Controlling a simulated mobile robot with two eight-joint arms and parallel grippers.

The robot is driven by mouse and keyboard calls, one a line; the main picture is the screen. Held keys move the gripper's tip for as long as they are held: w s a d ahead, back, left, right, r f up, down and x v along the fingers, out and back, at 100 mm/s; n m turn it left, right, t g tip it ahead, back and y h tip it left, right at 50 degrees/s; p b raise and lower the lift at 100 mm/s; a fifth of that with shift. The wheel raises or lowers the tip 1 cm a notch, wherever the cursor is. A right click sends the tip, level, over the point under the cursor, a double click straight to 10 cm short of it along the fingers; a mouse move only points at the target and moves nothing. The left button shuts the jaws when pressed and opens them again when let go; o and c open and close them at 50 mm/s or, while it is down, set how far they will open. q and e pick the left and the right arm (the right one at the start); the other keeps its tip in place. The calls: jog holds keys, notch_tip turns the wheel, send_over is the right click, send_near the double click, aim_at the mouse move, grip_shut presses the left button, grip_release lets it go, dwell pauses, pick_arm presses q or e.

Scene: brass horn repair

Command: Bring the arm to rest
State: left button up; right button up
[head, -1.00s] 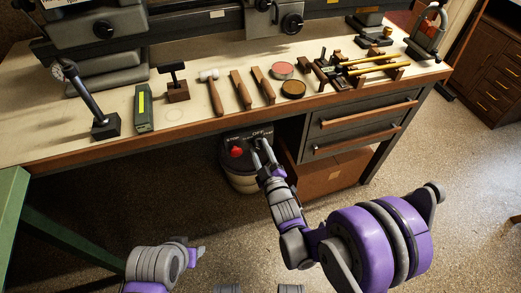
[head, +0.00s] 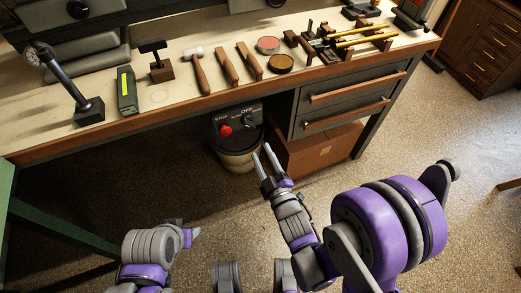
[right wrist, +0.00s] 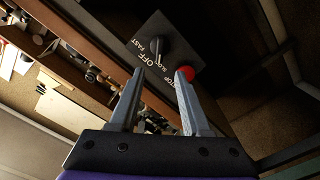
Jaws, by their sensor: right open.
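My right gripper (head: 263,158) is open and empty in the head view, in front of the bench and below its front edge. In the right wrist view its two fingers (right wrist: 160,85) stand apart with nothing between them. Beyond the fingertips is a dark control box (head: 236,119) with a red stop button (head: 225,131) and a rotary switch marked OFF, SLOW and FAST. The switch (right wrist: 157,47) shows in the right wrist view, its knob near the OFF mark. My left arm (head: 155,245) comes in at the bottom left; its gripper jaws cannot be made out.
The bench top (head: 185,107) holds a hammer (head: 198,72), wooden tools, two round tins (head: 281,63) and a rack with yellow rods (head: 362,34). A drawer unit (head: 346,100) hangs under it. A green frame (head: 60,230) stands at left. The floor (head: 420,130) at right is open.

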dwell(0.4)
jog(key=s+d+f+m+g+h, duration=0.1)
jog(key=s+d+m+g+h, duration=0.15)
jog(key=d, duration=0.25)
jog(key=s+d+f+m+g+h, duration=0.1)
jog(key=s+d+m+g+h, duration=0.1)
jog(key=d+m+g, duration=0.25)
jog(key=s+d+m+g+h, duration=0.1)
jog(key=s+d+m+g, duration=0.15)
jog(key=s, duration=0.45)
jog(key=s+d+m+g, duration=0.2)
jog(key=s+d+g, duration=0.1)
jog(key=s, duration=0.5)
pick_arm(q)
notch_tip(320, 180, up, 23)
jog(key=w+t+p, duration=0.1)
jog(key=p, duration=1.9)
jog(key=shift+w, duration=0.3)
pick_arm(e)
notch_tip(320, 180, up, 23)
jog(key=w, duration=0.1)
jog(key=shift+w+a+t, duration=0.15)
jog(key=shift+t, duration=0.2)
pick_arm(q)
jog(key=shift+s+r, duration=0.1)
jog(key=shift+s, duration=0.05)
